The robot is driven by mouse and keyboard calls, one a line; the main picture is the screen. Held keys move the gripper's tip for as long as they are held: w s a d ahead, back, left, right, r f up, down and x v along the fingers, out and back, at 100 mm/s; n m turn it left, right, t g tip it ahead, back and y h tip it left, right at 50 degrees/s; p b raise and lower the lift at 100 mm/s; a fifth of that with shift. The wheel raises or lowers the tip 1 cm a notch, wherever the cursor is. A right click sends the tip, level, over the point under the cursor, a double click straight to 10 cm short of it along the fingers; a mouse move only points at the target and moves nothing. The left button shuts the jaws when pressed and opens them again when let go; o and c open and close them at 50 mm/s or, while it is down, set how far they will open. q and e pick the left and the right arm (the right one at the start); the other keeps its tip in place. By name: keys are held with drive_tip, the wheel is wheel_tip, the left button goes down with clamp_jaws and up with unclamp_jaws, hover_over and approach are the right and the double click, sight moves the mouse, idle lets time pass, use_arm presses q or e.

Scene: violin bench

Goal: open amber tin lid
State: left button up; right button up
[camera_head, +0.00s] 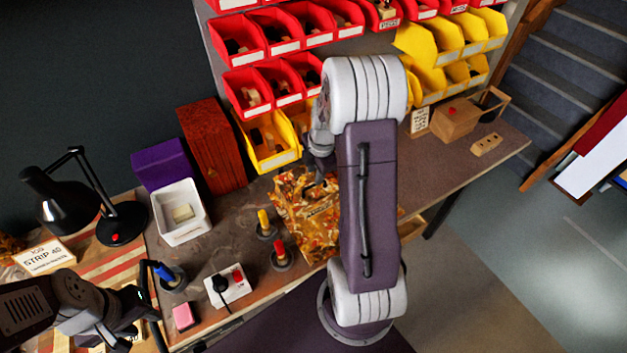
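The amber tin (292,210) is a mottled amber and brown box with a small label, standing on the bench near the middle of the view. My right arm passes in front of it and hides its right part. I cannot tell how far its lid is raised. My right gripper (322,170) is at the back of the tin, largely hidden by its own wrist and arm. Its fingers are not clear. My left gripper (148,308) is at the lower left, away from the tin, beside a blue-handled tool. Its fingers are dark and small, and nothing is visibly held.
A red-handled tool (280,254) and a yellow-handled one (265,225) stand just left of the tin. A white switch box (229,287), pink block (184,316), white tub (180,222) and black lamp (75,208) are further left. Red and yellow bins hang behind. A wooden box (455,120) stands far right.

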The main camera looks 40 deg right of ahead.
sight(313, 185)
drive_tip(key=f, duration=0.3)
drive_tip(key=w+f, duration=0.1)
drive_tip(key=f, duration=0.1)
drive_tip(key=shift+w+d+f, duration=0.1)
drive_tip(key=shift+d+f, duration=0.1)
drive_tip(key=shift+f, duration=0.2)
clamp_jaws()
idle(1.0)
